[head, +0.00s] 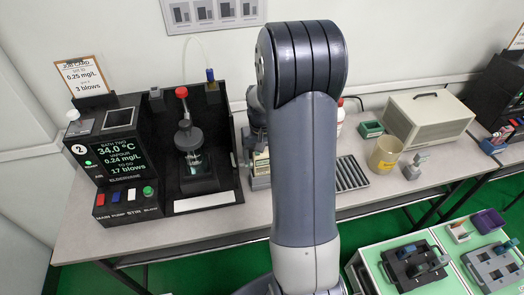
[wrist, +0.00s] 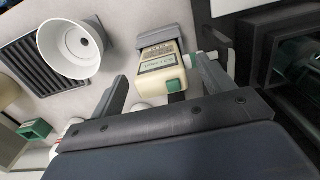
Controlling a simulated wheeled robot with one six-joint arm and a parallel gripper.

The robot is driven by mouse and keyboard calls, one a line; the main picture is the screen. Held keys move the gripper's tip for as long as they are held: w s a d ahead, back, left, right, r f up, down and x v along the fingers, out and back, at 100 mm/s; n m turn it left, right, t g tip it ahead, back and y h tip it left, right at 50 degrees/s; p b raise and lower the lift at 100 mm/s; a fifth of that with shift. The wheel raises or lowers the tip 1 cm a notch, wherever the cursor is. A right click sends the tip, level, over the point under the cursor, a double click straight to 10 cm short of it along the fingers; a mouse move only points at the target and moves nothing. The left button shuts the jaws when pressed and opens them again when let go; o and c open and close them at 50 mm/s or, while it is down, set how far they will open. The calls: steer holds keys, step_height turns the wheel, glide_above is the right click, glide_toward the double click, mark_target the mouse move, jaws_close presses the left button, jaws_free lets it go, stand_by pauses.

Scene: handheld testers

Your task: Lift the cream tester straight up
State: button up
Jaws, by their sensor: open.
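The cream tester (wrist: 158,66) has a small grey display and a green button. It sits in a grey holder (wrist: 165,36) in the wrist view. My gripper (wrist: 162,84) is open, with one finger on each side of the tester in the picture. I cannot tell whether either finger touches it. In the head view the tester (head: 262,160) shows just left of my arm, in its grey holder (head: 260,183), partly hidden. My gripper is mostly hidden there behind my arm.
A black bath station (head: 122,160) with a screen and stirred vessel stands close on the left. A beige case (head: 430,117) stands farther right.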

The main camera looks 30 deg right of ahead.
steer(key=c, duration=1.5)
steer(key=shift+r+p, duration=2.25)
steer(key=shift+r, duration=0.8)
